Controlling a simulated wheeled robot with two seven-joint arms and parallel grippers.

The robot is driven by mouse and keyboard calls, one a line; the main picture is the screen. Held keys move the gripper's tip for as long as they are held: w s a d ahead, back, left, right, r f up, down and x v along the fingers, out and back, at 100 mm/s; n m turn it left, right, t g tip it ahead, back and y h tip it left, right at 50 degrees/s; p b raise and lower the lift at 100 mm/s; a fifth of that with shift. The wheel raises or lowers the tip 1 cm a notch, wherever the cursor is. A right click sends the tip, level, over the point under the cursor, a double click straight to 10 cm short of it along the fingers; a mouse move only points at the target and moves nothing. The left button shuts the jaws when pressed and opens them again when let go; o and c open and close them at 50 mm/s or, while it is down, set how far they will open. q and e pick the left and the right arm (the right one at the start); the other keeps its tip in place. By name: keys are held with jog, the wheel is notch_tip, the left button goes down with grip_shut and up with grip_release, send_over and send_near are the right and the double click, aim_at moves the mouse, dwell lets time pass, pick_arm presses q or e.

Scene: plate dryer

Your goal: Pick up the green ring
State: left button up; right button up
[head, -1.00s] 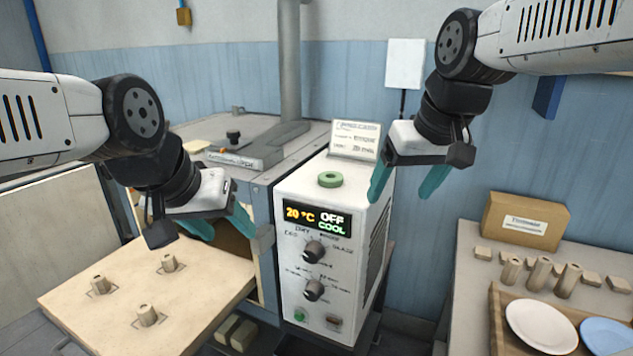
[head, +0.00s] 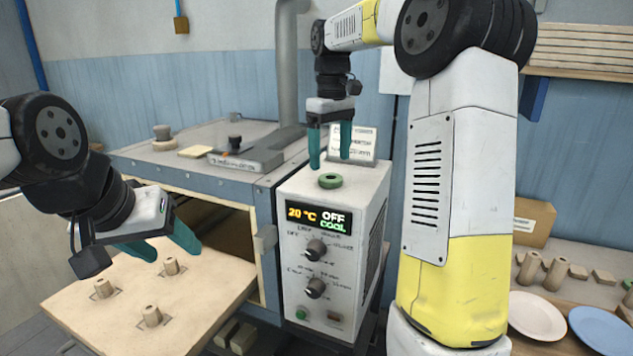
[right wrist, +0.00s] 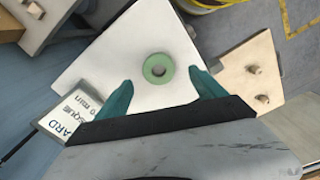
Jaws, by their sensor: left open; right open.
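The green ring (head: 330,180) lies flat on top of the white control box (head: 290,195), near its front edge. It also shows in the right wrist view (right wrist: 158,68), lying on the white top a little beyond and between the fingertips. My right gripper (head: 329,162) is open and empty, fingers pointing down above and slightly behind the ring, apart from it. It also shows in the right wrist view (right wrist: 163,88). My left gripper (head: 175,248) is open and empty above the wooden board with pegs (head: 200,295), well left of the ring.
A sign card (head: 367,143) stands on the box behind the ring, close to my right fingers. The dryer (head: 190,180) is left of the box. A side table at right holds a white plate (head: 537,318), a blue plate (head: 603,330) and pegs (head: 555,272).

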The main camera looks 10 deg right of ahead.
aim_at(330, 177)
notch_tip(330, 177, down, 5)
jog(key=shift+w+d+r, duration=0.1)
jog(key=c, duration=1.4)
jog(key=shift+r, duration=0.15)
jog(key=shift+c, duration=0.2)
jog(key=shift+r, duration=0.55)
jog(key=shift+s+r, duration=0.2)
jog(key=shift+r, duration=0.4)
jog(key=shift+s+r, duration=0.2)
jog(key=shift+r, duration=0.4)
jog(key=s+a+r, duration=0.1)
jog(key=s+a, duration=0.2)
jog(key=s, duration=1.2)
